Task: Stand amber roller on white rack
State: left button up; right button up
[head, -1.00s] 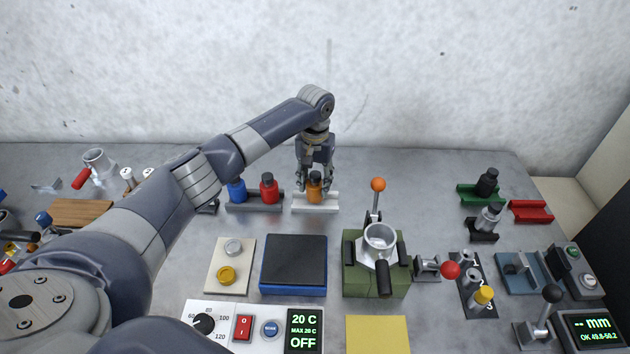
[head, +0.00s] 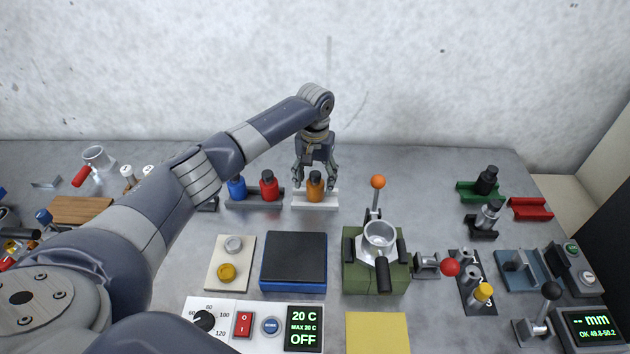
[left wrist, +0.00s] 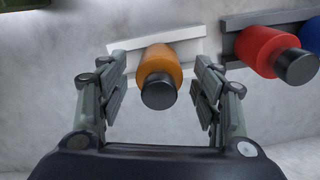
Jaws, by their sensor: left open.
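The amber roller (head: 315,188) stands upright on the white rack (head: 329,200) at the back of the table, its black end up. My left gripper (head: 316,182) is open above and around the roller, its fingers apart from it on both sides. In the left wrist view the amber roller (left wrist: 158,68) lies between the open fingers of the left gripper (left wrist: 160,95), with clear gaps to each. The white rack (left wrist: 190,40) shows behind it. My right gripper is not in view.
Directly left of the white rack is a dark rack (head: 255,207) with a blue roller (head: 237,189) and a red roller (head: 269,188). A green press (head: 375,268) with an orange-knobbed lever stands front right. Bare table lies right of the white rack.

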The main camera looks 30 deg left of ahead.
pick_arm(q)
notch_tip(320, 180, up, 12)
jog(key=shift+f+b, duration=0.15)
jog(key=shift+b, duration=0.75)
jog(key=shift+f, duration=0.1)
